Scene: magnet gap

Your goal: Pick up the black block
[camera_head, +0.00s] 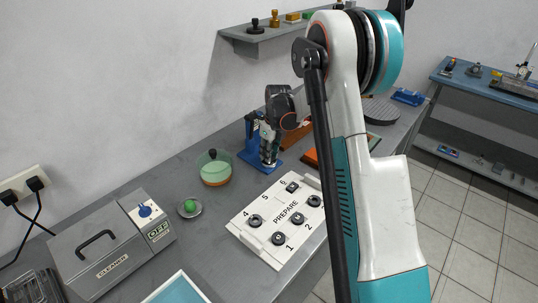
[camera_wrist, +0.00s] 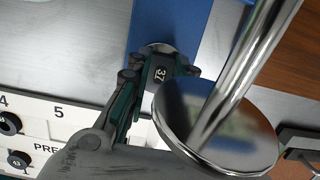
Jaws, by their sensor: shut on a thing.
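The black block (camera_wrist: 160,74), marked with a white "37", sits between the fingers of my gripper (camera_wrist: 157,66) in the wrist view. The gripper is shut on it. Block and fingers are over a blue stand (camera_wrist: 165,20), with a round metal piece (camera_wrist: 158,48) just beyond the block. I cannot tell whether the block touches that piece. In the head view my gripper (camera_head: 268,154) points down at the blue stand (camera_head: 252,128), and the block is too small to make out there.
A shiny metal rod with a disc (camera_wrist: 215,130) stands close to the right of my fingers. A white numbered board (camera_head: 270,228) lies in front of the stand. A green bowl (camera_head: 214,170) and a grey cleaner box (camera_head: 95,245) are to the left.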

